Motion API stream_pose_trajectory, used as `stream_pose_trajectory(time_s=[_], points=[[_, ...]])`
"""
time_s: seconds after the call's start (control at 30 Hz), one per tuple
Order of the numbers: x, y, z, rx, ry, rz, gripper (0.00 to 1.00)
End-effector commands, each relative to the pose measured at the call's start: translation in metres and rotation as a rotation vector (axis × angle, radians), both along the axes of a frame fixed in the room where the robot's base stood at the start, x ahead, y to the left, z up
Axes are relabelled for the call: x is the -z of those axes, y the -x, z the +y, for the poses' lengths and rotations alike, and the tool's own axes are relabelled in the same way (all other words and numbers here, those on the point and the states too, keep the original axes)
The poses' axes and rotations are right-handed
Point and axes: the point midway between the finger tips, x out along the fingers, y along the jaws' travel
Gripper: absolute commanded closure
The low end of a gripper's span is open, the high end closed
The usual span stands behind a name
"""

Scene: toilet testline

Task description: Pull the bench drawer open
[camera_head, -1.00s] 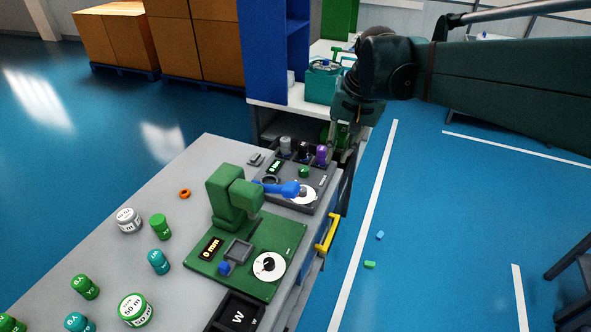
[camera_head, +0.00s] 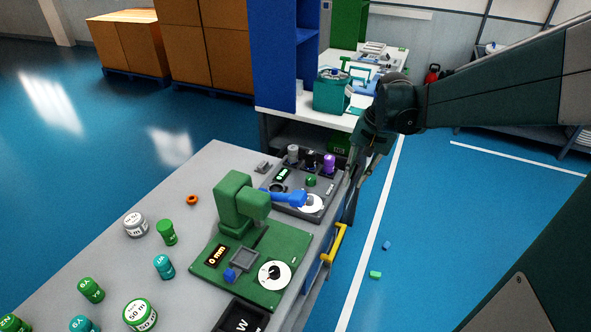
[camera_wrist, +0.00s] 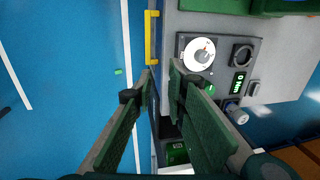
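The bench (camera_head: 205,165) is a long grey-topped table. A yellow bar handle (camera_head: 333,243) sticks out from its right side, below the top's edge. The handle also shows in the wrist view (camera_wrist: 152,38), upright at the top centre. The drawer front behind it is mostly hidden, and I cannot tell its exact position. My gripper (camera_head: 356,172) hangs beside the bench's far right corner, beyond the handle and apart from it. In the wrist view its two dark green fingers (camera_wrist: 161,72) are open with nothing between them. The handle lies just past the fingertips in that picture.
A green device (camera_head: 238,205) and a grey dial panel (camera_head: 300,195) stand on the bench. Several jars and weights sit at its left. A blue shelf (camera_head: 277,60) and another table are behind. Blue floor to the right is open, with two small blocks (camera_head: 375,275) on it.

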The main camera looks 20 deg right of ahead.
Motion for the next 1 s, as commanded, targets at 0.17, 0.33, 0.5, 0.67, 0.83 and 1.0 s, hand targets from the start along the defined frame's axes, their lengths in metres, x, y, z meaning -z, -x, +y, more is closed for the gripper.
stream_pose_trajectory(time_s=[0.17,0.33,0.5,0.67,0.83,1.0], points=[[0.053,-0.001,0.0,0.0,0.0,0.0,0.84],[0.099,-0.001,-0.001,0.0,0.0,0.0,0.84],[0.138,-0.001,-0.001,0.0,0.0,0.0,0.84],[0.168,-0.001,0.0,0.0,0.0,0.0,0.84],[0.194,-0.001,0.0,0.0,0.0,0.0,0.84],[0.212,0.0,0.0,0.0,0.0,0.0,0.84]])
